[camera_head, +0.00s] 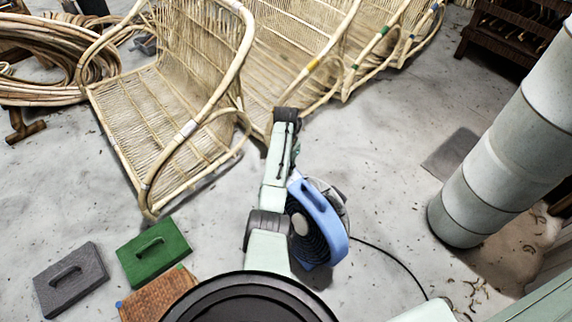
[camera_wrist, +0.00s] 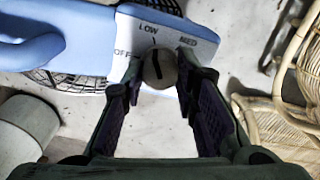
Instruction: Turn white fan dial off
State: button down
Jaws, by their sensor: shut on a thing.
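The blue fan (camera_head: 320,222) stands on the floor, partly behind my arm in the head view. In the wrist view its pale blue housing (camera_wrist: 75,22) fills the upper left, with a panel marked OFF, LOW and MED. In the head view my fingers and the dial cannot be made out.
Rattan chairs (camera_head: 165,105) stand in a row beyond the fan. A thick pale column (camera_head: 500,155) is to the right. A green block (camera_head: 153,252) and a grey block (camera_head: 70,279) lie at lower left. A black cable (camera_head: 390,262) runs right from the fan.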

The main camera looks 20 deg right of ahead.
jog(key=n+p, duration=0.1)
jog(key=n, duration=0.4)
jog(key=shift+n, duration=0.3)
jog(key=n+p, duration=0.1)
jog(key=n, duration=0.4)
jog(key=shift+n, duration=0.7)
jog(key=c, duration=1.3)
grip_release()
jog(key=shift+r, duration=0.1)
notch_tip(320, 180, up, 12)
jog(key=shift+f, duration=0.1)
